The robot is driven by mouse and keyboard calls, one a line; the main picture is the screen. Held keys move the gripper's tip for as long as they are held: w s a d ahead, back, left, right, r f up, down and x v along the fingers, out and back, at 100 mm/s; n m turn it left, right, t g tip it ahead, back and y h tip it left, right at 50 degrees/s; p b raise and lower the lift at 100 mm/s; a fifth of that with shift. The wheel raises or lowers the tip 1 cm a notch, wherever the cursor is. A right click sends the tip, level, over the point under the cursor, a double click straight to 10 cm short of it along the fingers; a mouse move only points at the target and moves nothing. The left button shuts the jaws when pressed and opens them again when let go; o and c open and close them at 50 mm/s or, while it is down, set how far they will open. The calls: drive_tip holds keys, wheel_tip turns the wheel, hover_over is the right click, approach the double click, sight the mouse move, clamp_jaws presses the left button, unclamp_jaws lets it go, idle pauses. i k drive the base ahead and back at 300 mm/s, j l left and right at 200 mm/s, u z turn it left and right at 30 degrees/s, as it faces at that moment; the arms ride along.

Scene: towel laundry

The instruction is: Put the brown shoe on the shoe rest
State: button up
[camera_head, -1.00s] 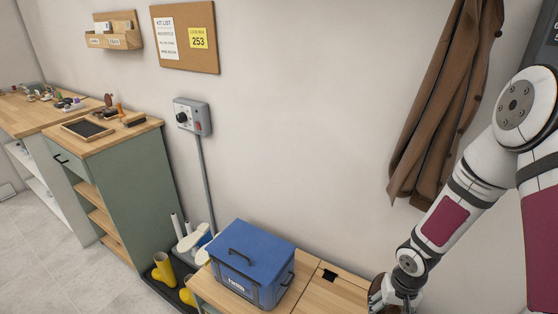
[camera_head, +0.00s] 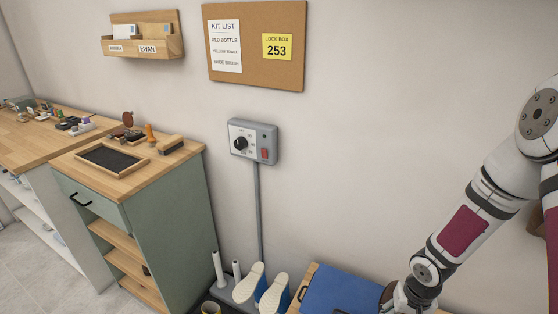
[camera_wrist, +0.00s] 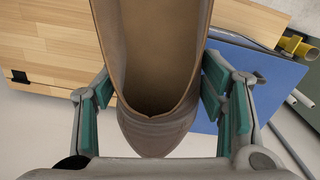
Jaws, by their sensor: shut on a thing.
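The brown shoe (camera_wrist: 157,132) fills the middle of the wrist view, its opening towards the camera and its rounded end low in the picture. My gripper (camera_wrist: 165,105) is shut on it, with teal pads on both sides. In the head view my gripper (camera_head: 402,300) is at the bottom edge, by the blue box, and the shoe is mostly hidden there. A wood-rimmed tray with a black mat (camera_head: 112,158) lies on the green cabinet. A stand with bare upright white pegs (camera_head: 218,270) holds blue-and-white shoes (camera_head: 262,290) sole outward. I cannot tell which is the shoe rest.
A brush (camera_head: 170,144) and small items lie beside the tray on the green cabinet (camera_head: 175,220). A grey dial box (camera_head: 253,141) with a pipe is on the wall.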

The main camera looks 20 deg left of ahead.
sight(110, 159)
drive_tip(key=i+j+z, duration=0.1)
drive_tip(key=j+z, duration=0.2)
drive_tip(key=j, duration=2.05)
